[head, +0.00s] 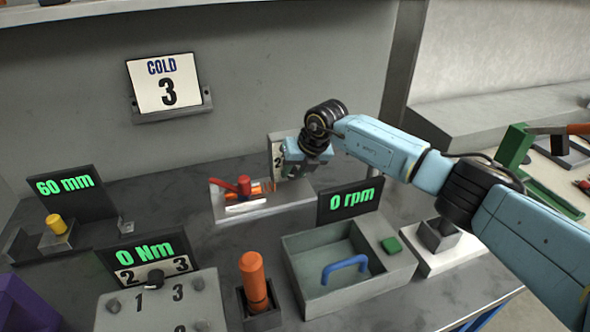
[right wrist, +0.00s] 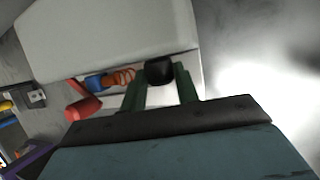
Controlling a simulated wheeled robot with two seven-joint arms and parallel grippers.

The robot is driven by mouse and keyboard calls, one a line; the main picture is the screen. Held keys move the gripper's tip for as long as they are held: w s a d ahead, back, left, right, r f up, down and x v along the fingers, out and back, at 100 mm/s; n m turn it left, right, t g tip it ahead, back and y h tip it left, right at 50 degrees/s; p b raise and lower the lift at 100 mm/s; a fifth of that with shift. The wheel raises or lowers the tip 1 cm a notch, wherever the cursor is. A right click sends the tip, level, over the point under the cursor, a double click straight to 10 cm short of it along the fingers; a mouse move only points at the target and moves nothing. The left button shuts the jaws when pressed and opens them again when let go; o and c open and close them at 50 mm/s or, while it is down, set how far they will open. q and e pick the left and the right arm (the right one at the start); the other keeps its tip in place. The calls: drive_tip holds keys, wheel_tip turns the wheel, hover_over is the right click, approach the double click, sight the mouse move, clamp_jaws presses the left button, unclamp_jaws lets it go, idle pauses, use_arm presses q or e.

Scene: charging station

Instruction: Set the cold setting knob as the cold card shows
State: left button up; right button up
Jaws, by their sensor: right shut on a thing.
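The cold card (head: 168,85), headed COLD in blue with a black 3, stands in a holder on the back wall. My right gripper (head: 290,167) is at the small pale panel (head: 280,144), where a 2 shows beside the gripper. In the right wrist view a black round knob (right wrist: 159,70) sits between the green fingers of my right gripper (right wrist: 160,82), which is shut on it. The gripper hides the knob in the head view, so its pointer and most of the panel's marks cannot be read. My left gripper is not in view.
A red-handled lever (head: 244,186) on a pale base is left of the gripper; it also shows in the right wrist view (right wrist: 84,108).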

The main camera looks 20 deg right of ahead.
idle(0.6)
drive_tip(key=o, duration=1)
drive_tip(key=shift+c, duration=0.2)
drive_tip(key=shift+r, duration=0.1)
drive_tip(key=shift+s+d+r, duration=0.1)
drive_tip(key=shift+r, duration=0.15)
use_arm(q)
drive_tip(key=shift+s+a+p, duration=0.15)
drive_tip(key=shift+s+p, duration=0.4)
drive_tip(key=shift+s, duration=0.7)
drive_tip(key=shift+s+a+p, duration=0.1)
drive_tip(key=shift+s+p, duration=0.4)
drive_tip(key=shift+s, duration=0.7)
use_arm(e)
drive_tip(key=v, duration=1.2)
drive_tip(key=shift+s+r, duration=0.2)
drive_tip(key=shift+r, duration=0.1)
